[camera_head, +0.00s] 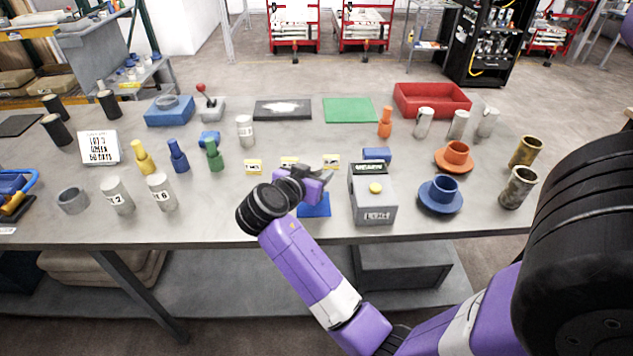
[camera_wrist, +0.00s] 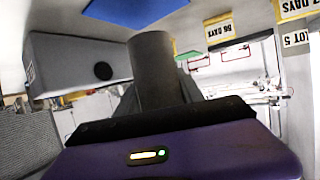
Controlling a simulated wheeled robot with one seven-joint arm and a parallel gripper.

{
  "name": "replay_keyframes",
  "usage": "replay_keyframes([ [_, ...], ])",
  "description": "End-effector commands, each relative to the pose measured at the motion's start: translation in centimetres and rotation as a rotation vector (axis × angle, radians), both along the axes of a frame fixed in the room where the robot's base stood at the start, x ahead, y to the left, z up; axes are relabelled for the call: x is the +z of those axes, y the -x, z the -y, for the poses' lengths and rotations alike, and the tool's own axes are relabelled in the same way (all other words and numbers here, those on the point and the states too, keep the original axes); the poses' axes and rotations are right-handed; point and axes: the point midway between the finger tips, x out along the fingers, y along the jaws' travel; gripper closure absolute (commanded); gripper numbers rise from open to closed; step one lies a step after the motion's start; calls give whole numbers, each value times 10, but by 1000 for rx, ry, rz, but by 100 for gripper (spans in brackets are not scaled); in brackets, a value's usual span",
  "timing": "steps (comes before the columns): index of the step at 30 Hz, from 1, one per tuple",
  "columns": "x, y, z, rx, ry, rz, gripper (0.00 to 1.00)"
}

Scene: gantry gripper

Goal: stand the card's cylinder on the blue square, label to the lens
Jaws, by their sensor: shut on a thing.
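My gripper (camera_head: 315,185) is shut on a plain grey cylinder (camera_wrist: 155,70), which rises between its fingers in the wrist view. No label shows on the side I see; in the head view my gripper and wrist largely hide it. The blue square (camera_head: 314,207) lies just in front of my gripper and shows at the top of the wrist view (camera_wrist: 135,8), apart from the cylinder. The grey box (camera_head: 372,205) stands right of the square; its round dark lens (camera_wrist: 103,71) shows in the wrist view. The white card (camera_head: 99,147) stands at the left, its print too small to read.
Two labelled grey cylinders (camera_head: 118,196) (camera_head: 162,192) stand at front left, another (camera_head: 245,131) farther back. Small yellow-edged tags (camera_head: 253,166) lie behind my gripper. A blue flanged part (camera_head: 440,195) sits right of the box. The table between the left cylinders and my wrist is clear.

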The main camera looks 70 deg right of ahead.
Motion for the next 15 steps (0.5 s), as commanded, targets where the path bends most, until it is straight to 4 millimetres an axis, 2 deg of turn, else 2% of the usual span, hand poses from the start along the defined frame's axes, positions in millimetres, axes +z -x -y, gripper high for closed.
replay_keyframes([
  [7, -31, 0, 0, 0, 0, -3, 100],
  [15, -34, 0, 0, 0, 1, 0, 100],
])
